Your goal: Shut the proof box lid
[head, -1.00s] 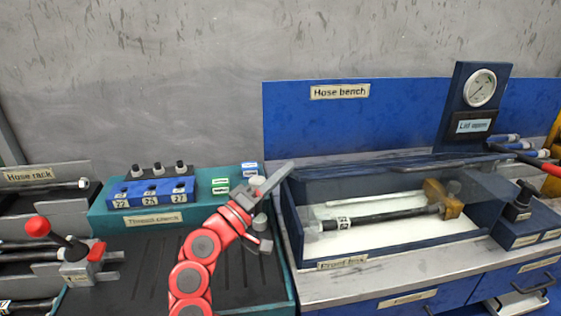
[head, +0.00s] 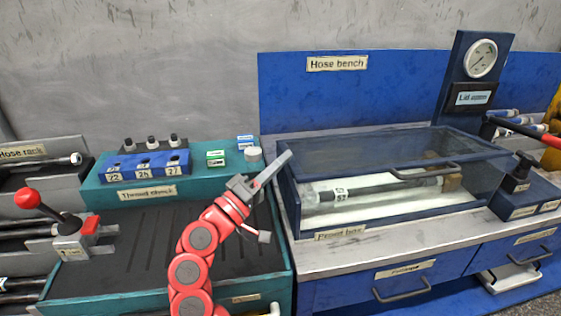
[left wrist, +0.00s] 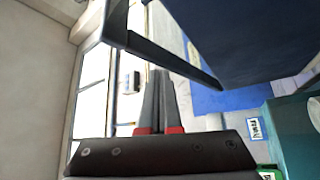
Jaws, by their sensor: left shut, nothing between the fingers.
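The proof box (head: 380,215) is a dark blue box on the bench top, holding a black hose with a white tag. Its see-through lid (head: 360,150), with a blue frame and a dark handle (head: 425,170), lies over the box. I cannot tell whether its front edge is fully seated. My left gripper (head: 285,158) is shut and empty at the box's left end; contact with it is unclear. In the left wrist view the shut fingers (left wrist: 158,78) show beside a dark blue panel I cannot identify for sure. My right gripper is not in view.
A gauge post (head: 474,75) with a small display stands behind the box; its text is blurred, starting with "Lid". A teal bench (head: 110,192) with a blue numbered block (head: 147,165) is at left. A dark blue block (head: 520,198) stands right of the box.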

